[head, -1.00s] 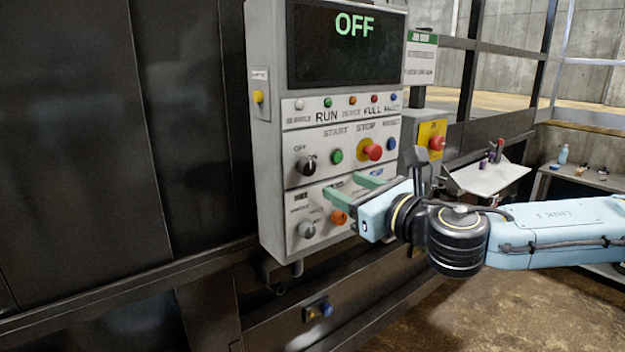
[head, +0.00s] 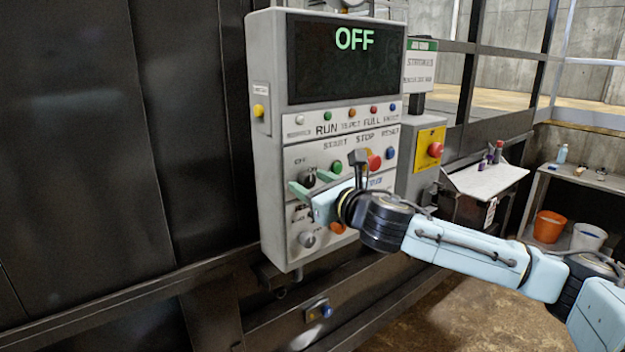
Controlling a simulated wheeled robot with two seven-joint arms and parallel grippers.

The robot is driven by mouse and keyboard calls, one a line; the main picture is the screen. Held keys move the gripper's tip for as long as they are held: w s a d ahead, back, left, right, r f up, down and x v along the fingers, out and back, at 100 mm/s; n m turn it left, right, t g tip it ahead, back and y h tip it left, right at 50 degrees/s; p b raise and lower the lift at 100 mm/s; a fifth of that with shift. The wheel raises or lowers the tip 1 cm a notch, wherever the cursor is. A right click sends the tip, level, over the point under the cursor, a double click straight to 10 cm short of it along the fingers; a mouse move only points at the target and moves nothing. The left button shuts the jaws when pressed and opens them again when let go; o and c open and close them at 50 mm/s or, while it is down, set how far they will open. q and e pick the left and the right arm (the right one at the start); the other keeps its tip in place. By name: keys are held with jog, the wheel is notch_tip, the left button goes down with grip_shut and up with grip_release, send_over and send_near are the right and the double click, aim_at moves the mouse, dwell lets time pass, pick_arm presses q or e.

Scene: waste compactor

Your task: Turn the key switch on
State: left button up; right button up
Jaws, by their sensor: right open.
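The control panel (head: 262,190) is a grey box with a dark screen (head: 340,72) that reads OFF in green. The key switch (head: 309,178) is a black knob at the left of the START row, under a small OFF label. My right gripper (head: 304,186) is open at the knob, its two green fingers one on the upper right and one on the lower left side. I cannot tell whether the fingers touch the knob. The gripper partly hides the knob and the lower controls. My left gripper is not in view.
The green start button (head: 337,167) and red stop button (head: 374,162) are close by my right wrist. A grey selector (head: 307,239) and an orange button (head: 337,228) sit below. A red emergency button (head: 435,149) is on a yellow plate to the right.

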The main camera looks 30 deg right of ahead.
jog(key=shift+w, duration=0.1)
jog(key=shift+c, duration=0.4)
jog(key=c, duration=0.9)
